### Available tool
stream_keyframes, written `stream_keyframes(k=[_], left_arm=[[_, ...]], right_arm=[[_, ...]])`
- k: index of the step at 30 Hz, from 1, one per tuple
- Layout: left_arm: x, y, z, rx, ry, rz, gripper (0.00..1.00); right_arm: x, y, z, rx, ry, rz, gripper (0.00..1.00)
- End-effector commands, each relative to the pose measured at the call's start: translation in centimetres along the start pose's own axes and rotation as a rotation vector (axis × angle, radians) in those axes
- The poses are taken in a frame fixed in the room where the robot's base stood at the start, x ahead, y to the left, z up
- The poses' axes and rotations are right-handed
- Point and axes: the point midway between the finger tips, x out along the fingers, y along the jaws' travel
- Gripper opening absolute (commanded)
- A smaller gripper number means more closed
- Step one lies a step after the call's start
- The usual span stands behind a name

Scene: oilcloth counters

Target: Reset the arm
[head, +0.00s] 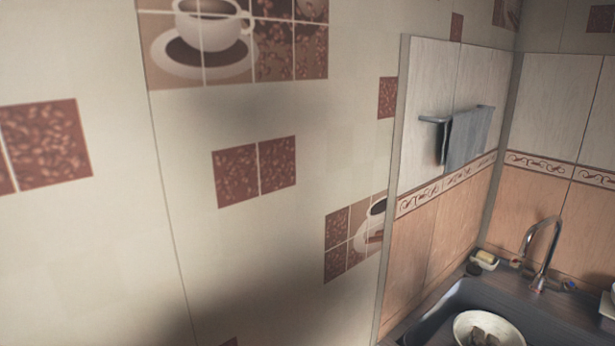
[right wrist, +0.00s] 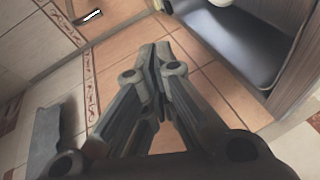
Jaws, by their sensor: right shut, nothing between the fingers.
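My right gripper (right wrist: 158,60) shows in the right wrist view, with its dark fingers together at the tips and nothing between them. Orange wall tiles (right wrist: 212,82) lie behind it in that view, and it looks free of contact. Neither of my grippers can be made out in the head view. My left gripper is in neither view.
The head view is mostly tiled wall (head: 90,240). At right are a grey towel (head: 466,138) on a bar, a dark sink (head: 440,318) holding a bowl (head: 489,325), a faucet (head: 541,255) and a soap dish (head: 484,262).

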Motion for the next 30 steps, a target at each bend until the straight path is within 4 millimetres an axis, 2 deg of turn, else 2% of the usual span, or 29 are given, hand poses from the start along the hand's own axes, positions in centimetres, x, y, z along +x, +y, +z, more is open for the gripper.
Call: stream_keyframes(k=[1, 5, 8, 12, 15, 21, 25, 26, 30], left_arm=[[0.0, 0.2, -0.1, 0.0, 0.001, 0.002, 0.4], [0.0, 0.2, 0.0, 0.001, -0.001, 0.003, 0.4], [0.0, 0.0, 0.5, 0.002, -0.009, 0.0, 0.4], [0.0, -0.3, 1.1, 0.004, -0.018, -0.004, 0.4], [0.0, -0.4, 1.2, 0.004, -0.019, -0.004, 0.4], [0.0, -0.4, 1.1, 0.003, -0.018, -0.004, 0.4], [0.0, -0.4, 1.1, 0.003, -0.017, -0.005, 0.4], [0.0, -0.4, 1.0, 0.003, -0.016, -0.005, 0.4], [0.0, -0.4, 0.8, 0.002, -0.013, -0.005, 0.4]], right_arm=[[-0.8, -1.6, 0.4, 0.036, -0.007, -0.049, 0.0], [-3.3, -5.8, 1.6, 0.145, -0.037, -0.188, 0.0], [-6.2, -9.6, 2.7, 0.247, -0.077, -0.323, 0.0], [-11.8, -15.2, 4.4, 0.404, -0.166, -0.544, 0.0], [-15.6, -17.9, 5.2, 0.494, -0.231, -0.676, 0.0], [-22.5, -21.4, 6.4, 0.623, -0.354, -0.883, 0.0], [-26.7, -22.7, 6.9, 0.689, -0.432, -0.999, 0.0], [-27.0, -23.1, 6.9, 0.697, -0.445, -1.013, 0.0], [-25.2, -26.0, 7.0, 0.684, -0.449, -1.01, 0.0]])
